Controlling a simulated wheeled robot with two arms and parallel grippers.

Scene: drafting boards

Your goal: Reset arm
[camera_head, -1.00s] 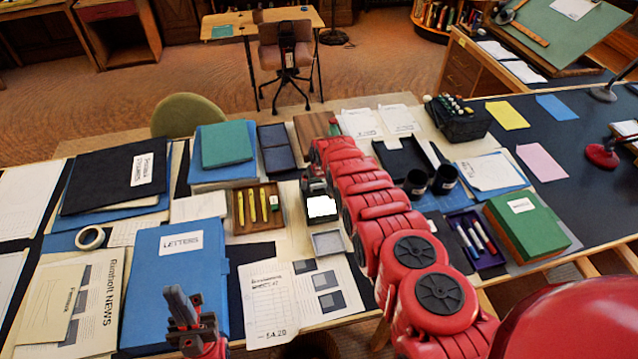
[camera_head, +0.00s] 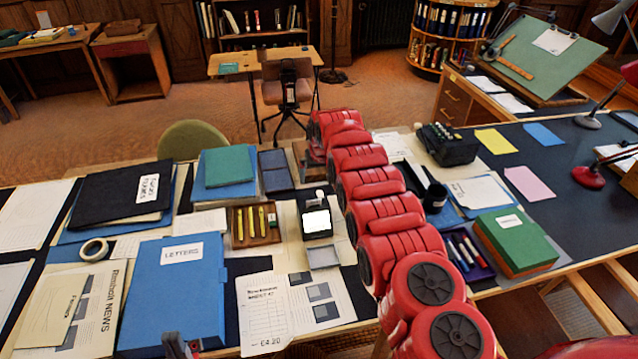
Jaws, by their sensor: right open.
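My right arm (camera_head: 385,210) is red and jointed. It reaches from the bottom right across the table to its far side. My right gripper (camera_head: 313,158) is at its far end, mostly hidden by the arm, above the table near a brown wooden box; it is open and I see nothing held. My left gripper (camera_head: 178,346) shows only as a small dark tip at the bottom edge, in front of the blue letters box (camera_head: 176,285). Its jaws are mostly cut off by the frame.
A black stamp-like device (camera_head: 316,223) stands just left of the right arm. A pencil tray (camera_head: 240,238) is left of it. Free dark tabletop (camera_head: 545,195) lies at far right.

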